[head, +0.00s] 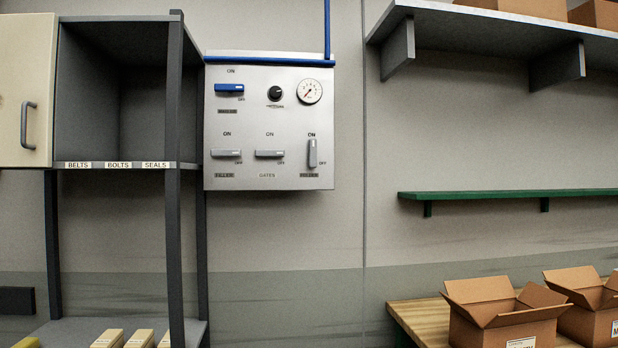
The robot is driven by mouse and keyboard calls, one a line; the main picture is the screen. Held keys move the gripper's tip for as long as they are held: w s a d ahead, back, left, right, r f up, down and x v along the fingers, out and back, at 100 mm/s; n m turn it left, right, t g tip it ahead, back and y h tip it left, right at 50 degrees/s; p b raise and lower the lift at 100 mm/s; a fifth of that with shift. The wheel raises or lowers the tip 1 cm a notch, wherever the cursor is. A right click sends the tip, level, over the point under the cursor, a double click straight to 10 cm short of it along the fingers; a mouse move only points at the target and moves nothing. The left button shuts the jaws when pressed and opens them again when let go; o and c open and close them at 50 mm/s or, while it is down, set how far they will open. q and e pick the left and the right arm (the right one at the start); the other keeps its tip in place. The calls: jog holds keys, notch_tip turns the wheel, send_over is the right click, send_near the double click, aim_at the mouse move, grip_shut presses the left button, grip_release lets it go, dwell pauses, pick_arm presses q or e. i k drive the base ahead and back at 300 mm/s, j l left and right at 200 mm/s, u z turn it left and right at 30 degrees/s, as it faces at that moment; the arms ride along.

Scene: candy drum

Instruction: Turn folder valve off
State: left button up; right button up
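A grey valve panel (240,118) is fixed to the wall in the head view. At its lower right a grey lever (312,154) stands upright, toward its ON mark; the label below it is too blurred to read surely. The lever above the GATES label (270,154) lies horizontal, toward OFF. The lower left lever (226,154) also lies horizontal, toward OFF; its label is blurred. A blue lever (229,88) at the upper left lies horizontal, its label unreadable. I cannot tell which label says folder. Neither gripper is in view.
A round gauge (309,91) and a black knob (275,93) sit on the panel. A dark shelf rack (174,230) with an open cabinet door (25,90) stands to its left. A wooden table (420,318) with open cartons (505,315) is at the lower right.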

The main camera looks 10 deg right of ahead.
aim_at(312, 153)
jog(key=i+l+z, duration=0.15)
jog(key=i+z, duration=0.2)
jog(key=i, duration=0.3)
jog(key=i+z, duration=0.35)
jog(key=i, duration=0.3)
